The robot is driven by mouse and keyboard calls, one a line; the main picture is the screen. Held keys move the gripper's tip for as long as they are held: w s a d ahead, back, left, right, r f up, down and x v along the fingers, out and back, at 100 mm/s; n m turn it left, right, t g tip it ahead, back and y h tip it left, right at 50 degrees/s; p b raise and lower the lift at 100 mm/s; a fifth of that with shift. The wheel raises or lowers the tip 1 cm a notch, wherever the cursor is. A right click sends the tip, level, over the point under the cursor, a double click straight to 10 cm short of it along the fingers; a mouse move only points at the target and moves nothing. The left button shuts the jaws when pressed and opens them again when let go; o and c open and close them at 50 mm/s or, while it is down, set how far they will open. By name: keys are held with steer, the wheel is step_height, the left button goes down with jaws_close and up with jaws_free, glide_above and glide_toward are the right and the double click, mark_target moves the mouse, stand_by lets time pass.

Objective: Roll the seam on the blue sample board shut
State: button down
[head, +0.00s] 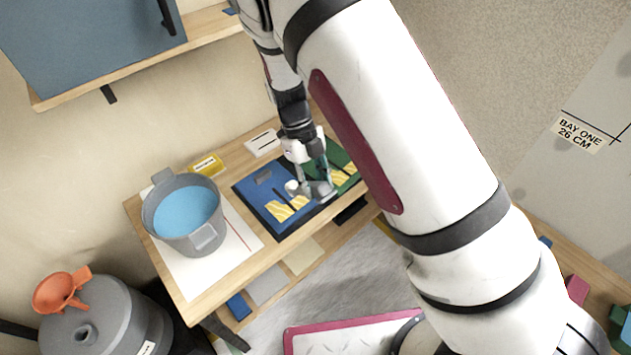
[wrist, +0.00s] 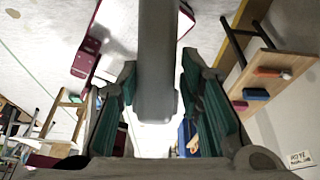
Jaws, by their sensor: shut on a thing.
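The blue sample board (head: 256,193) lies on the wooden bench, with a dark slit and yellow-and-white striped patches (head: 288,208) on it. My gripper (head: 314,182) is low over the right part of this board, near its border with the green board (head: 340,158). In the wrist view, my gripper (wrist: 158,92) is shut on a grey tool (wrist: 155,60), which stands between its teal-padded fingers. In the head view, pale rounded parts show at the fingertips, close to the blue board. I cannot tell whether the tool touches the board. My gripper hides part of the board.
A grey bucket (head: 163,218) with blue liquid stands on a white sheet (head: 195,275) to the left. A yellow card (head: 206,165) and a white plate (head: 263,143) lie behind the boards. A blue cabinet (head: 85,50) and shelf (head: 140,65) hang above.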

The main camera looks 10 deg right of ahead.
mark_target(293, 183)
step_height(293, 183, down, 6)
steer(key=b, duration=0.1)
steer(key=shift+f, duration=0.25)
steer(key=shift+s+f, duration=0.1)
steer(key=shift+f, duration=1.3)
stand_by(3.5)
steer(key=shift+r, duration=0.1)
stand_by(0.4)
steer(key=shift+a, duration=0.1)
steer(key=shift+w+a, duration=1.15)
steer(key=shift+w, duration=0.3)
steer(key=shift+w+a, duration=1.1)
steer(key=shift+w, duration=0.3)
steer(key=shift+w+a, duration=0.2)
steer(key=shift+w, duration=0.5)
steer(key=shift+w, duration=0.1)
